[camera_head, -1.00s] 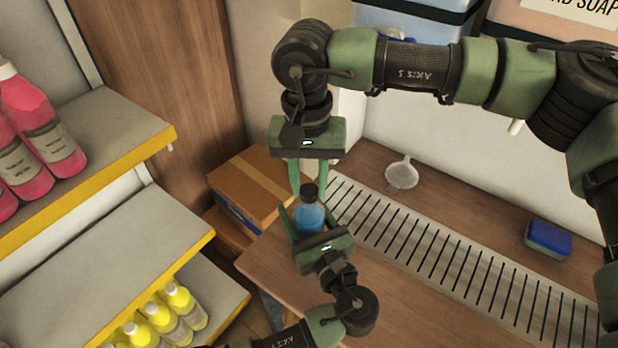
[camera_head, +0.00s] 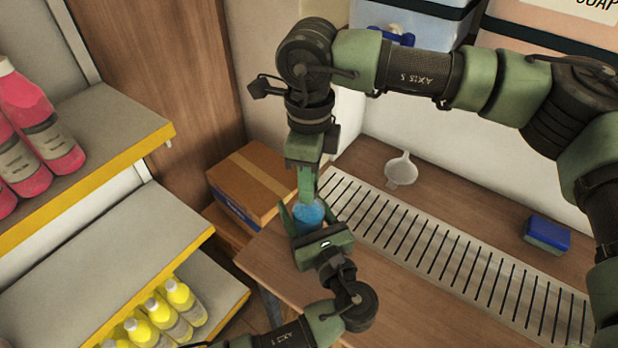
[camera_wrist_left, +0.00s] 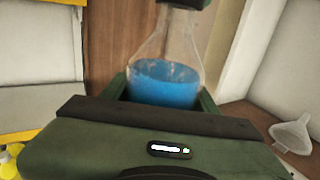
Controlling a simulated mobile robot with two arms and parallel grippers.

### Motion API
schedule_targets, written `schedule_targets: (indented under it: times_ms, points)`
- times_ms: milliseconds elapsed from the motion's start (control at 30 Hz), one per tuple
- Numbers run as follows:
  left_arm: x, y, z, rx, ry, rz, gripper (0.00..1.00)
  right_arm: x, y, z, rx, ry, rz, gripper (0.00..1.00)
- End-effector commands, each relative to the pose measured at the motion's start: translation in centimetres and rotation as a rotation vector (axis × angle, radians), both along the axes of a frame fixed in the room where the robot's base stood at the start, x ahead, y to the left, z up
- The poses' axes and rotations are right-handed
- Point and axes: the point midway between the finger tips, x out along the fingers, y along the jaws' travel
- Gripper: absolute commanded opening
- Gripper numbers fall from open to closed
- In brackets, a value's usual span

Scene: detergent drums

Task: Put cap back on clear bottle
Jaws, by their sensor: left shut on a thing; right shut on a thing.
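A clear bottle with blue liquid (camera_head: 309,217) is upright between the fingers of my left gripper (camera_head: 306,212), which is shut on it at the front left of the counter. In the left wrist view the bottle (camera_wrist_left: 165,80) shows its sloping clear upper part above the blue liquid. My right gripper (camera_head: 307,190) points down from above, seen edge-on, right over the bottle's top, and is shut on the cap. The cap is hidden behind the fingers in the head view. In the left wrist view a dark piece (camera_wrist_left: 186,3) covers the bottle's mouth at the top edge.
A slotted metal drain strip (camera_head: 440,250) runs along the wooden counter (camera_head: 400,310). A white funnel (camera_head: 401,170) and a blue-green sponge (camera_head: 547,235) lie behind it. A cardboard box (camera_head: 252,182) stands left of the bottle. Shelves with pink bottles (camera_head: 40,130) and yellow-capped bottles (camera_head: 160,310) fill the left.

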Motion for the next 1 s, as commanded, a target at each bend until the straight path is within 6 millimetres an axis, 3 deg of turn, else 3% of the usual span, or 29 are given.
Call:
schedule_targets:
  times_ms: [700,1000]
  points:
    - [-0.04,-0.06,0.00,0.001,0.000,-0.001,0.00,-0.05,0.28,-0.01,0.002,-0.001,-1.771,0.00]
    - [-0.05,-0.04,0.00,0.000,0.000,-0.001,0.00,0.07,0.33,-0.04,0.004,-0.001,-2.415,0.00]
